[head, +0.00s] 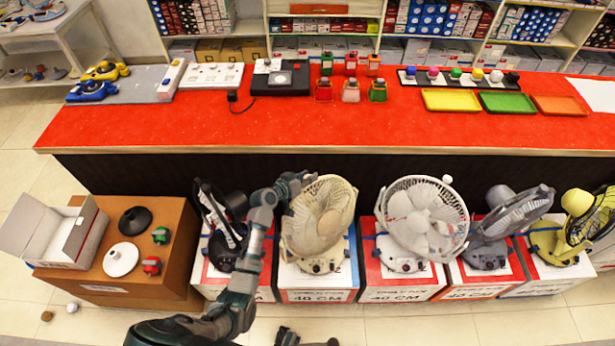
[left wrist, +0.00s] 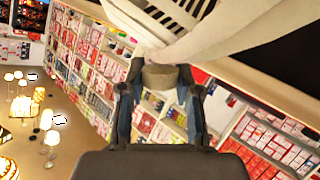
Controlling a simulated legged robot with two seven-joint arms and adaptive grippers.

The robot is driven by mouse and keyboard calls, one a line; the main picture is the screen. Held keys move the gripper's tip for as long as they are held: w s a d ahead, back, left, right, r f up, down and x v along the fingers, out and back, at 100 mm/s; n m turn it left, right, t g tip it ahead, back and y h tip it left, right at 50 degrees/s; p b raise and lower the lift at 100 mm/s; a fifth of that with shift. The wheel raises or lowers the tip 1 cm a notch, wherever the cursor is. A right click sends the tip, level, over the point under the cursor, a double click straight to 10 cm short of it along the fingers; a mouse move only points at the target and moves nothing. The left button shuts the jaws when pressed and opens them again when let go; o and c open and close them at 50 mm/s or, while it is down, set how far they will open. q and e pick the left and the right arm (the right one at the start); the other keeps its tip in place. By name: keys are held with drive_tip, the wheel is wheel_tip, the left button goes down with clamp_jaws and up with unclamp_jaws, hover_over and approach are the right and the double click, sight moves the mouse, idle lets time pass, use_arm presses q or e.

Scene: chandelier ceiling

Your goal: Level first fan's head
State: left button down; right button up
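Several pedestal-less fans stand on boxes in a row. The leftmost fan, black (head: 228,235), has its narrow-looking head turned sideways; my left arm partly covers it. The cream fan (head: 322,218) beside it has its round cage tilted upward. My left gripper (head: 294,184) is at the upper left rim of the cream cage in the head view. In the left wrist view, its two fingers (left wrist: 160,85) close on both sides of a short beige knob (left wrist: 160,77) on a cream part. Dark parts, probably my right gripper (head: 288,336), show at the bottom edge; their opening is unclear.
A white fan (head: 422,218), grey fan (head: 508,225) and yellow fan (head: 582,225) stand close by on the right. A red counter (head: 300,125) runs behind the fans. A brown box (head: 180,225) stands left. The floor in front is mostly clear.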

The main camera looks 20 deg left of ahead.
use_arm(q)
drive_tip(key=shift+s+d+r, duration=0.15)
drive_tip(key=shift+s+d, duration=0.05)
drive_tip(key=shift+d, duration=0.05)
drive_tip(key=s+d+m+p, duration=0.1)
drive_tip(key=d, duration=0.1)
drive_tip(key=s+d+r+m+t+p, duration=0.1)
drive_tip(key=d, duration=0.1)
drive_tip(key=s+d+m+y+p, duration=0.1)
drive_tip(key=s+d, duration=0.1)
drive_tip(key=shift+r+p, duration=0.2)
drive_tip(key=shift+p, duration=0.15)
drive_tip(key=shift+f+t, duration=0.1)
drive_tip(key=shift+t, duration=0.2)
use_arm(e)
drive_tip(key=s+d+f, duration=0.1)
drive_tip(key=s+f, duration=0.3)
drive_tip(key=s, duration=0.4)
drive_tip(key=shift+s+d+g, duration=0.25)
drive_tip(key=shift+s+g, duration=0.05)
drive_tip(key=shift+s, duration=0.1)
drive_tip(key=shift+f, duration=0.1)
use_arm(q)
drive_tip(key=c, duration=1)
unclamp_jaws()
drive_tip(key=shift+s, duration=0.1)
drive_tip(key=shift+o, duration=1.1)
drive_tip(key=shift+d, duration=0.1)
